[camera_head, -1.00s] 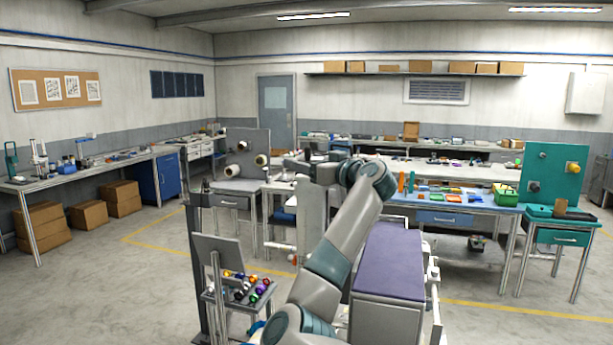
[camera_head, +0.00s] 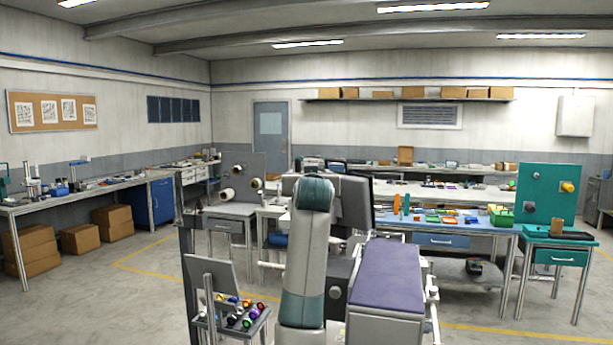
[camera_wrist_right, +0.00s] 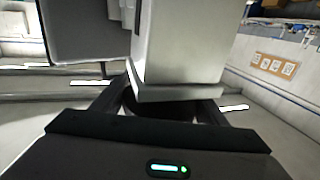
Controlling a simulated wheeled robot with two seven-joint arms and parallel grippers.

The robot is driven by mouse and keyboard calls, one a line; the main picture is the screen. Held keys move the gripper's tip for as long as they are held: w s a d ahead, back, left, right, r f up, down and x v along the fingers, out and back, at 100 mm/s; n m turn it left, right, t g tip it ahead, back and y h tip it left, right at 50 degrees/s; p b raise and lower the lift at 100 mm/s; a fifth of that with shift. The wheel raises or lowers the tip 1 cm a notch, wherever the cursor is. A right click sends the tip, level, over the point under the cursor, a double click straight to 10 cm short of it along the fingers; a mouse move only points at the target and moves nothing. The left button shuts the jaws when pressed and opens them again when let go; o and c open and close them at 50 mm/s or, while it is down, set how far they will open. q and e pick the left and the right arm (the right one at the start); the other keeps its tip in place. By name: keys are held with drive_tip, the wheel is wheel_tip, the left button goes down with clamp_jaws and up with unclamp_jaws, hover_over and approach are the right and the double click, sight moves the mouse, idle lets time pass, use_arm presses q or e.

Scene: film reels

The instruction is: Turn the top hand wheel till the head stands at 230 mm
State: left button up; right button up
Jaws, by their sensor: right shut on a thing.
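In the right wrist view my right gripper (camera_wrist_right: 168,108) has its two dark fingers shut on a dark rounded part (camera_wrist_right: 150,106), mostly hidden by a pale grey box-shaped block (camera_wrist_right: 180,45). I cannot make out clearly whether this part is the top hand wheel. A dark grey panel (camera_wrist_right: 85,30) stands beside the block. In the head view a dark grey panel (camera_head: 352,203) shows just right of my arm, above a purple-topped grey bench (camera_head: 388,275). My arm hides the gripper there. No scale or 230 mm mark is readable. My left gripper is not in view.
A small stand with several coloured balls (camera_head: 240,315) is at lower left. A blue-topped workbench (camera_head: 440,235) with parts stands behind the purple bench, and a teal table (camera_head: 565,240) is at right. Open floor (camera_head: 110,300) lies at left.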

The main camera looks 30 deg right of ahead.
drive_tip(key=m+g+h, duration=0.3)
drive_tip(key=h, duration=0.1)
drive_tip(key=shift+s+d, duration=0.2)
drive_tip(key=shift+d, duration=0.05)
drive_tip(key=m+g+h, duration=0.2)
drive_tip(key=g, duration=0.1)
drive_tip(key=s+m+g+h, duration=0.1)
drive_tip(key=m+g, duration=0.1)
drive_tip(key=shift+d, duration=0.4)
drive_tip(key=m+g, duration=0.1)
drive_tip(key=m+g+h, duration=0.1)
drive_tip(key=g, duration=0.1)
drive_tip(key=shift+s+d+r+g, duration=0.1)
drive_tip(key=shift+s+r+g, duration=0.05)
drive_tip(key=shift+s+g, duration=0.15)
drive_tip(key=m+g+p, duration=0.2)
drive_tip(key=g, duration=0.1)
drive_tip(key=shift+s+m+h+p, duration=0.3)
drive_tip(key=shift+s+h+p, duration=0.05)
drive_tip(key=shift+h, duration=0.05)
drive_tip(key=shift+s+m+g+p, duration=0.2)
drive_tip(key=shift+m+g+p, duration=0.4)
drive_tip(key=shift+g+p, duration=0.7)
drive_tip(key=shift+s+m+g+p, duration=0.15)
drive_tip(key=shift+m+g+p, duration=0.45)
drive_tip(key=shift+g+p, duration=0.65)
drive_tip(key=shift+y+p, duration=0.3)
drive_tip(key=shift+p, duration=0.4)
